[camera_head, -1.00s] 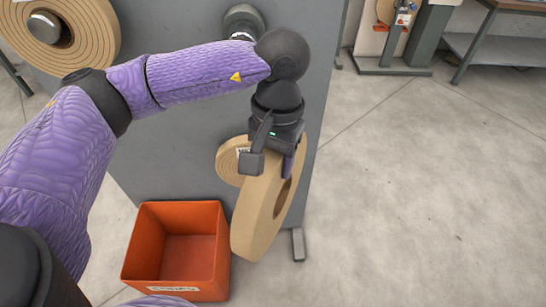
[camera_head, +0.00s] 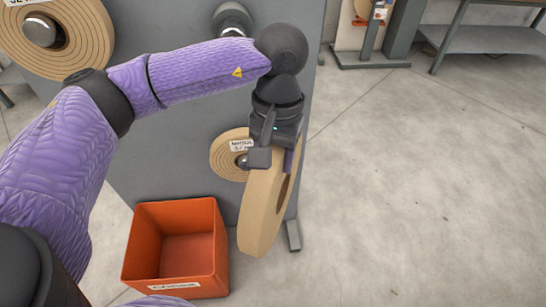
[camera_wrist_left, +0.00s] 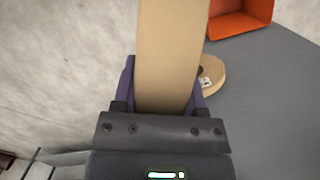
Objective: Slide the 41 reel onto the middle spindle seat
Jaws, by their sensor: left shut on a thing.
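My left gripper (camera_head: 284,155) is shut on a large tan reel (camera_head: 262,210), which hangs upright below it, seen nearly edge-on. In the left wrist view the reel (camera_wrist_left: 169,60) stands between the two purple fingers of the gripper (camera_wrist_left: 162,90). No number can be read on this reel. My right gripper is not in view.
A large reel (camera_head: 82,38) sits on a spindle at upper left. A smaller labelled reel (camera_head: 226,156) is on the grey panel (camera_head: 160,150), behind the held reel. An orange bin (camera_head: 140,242) stands below on the floor.

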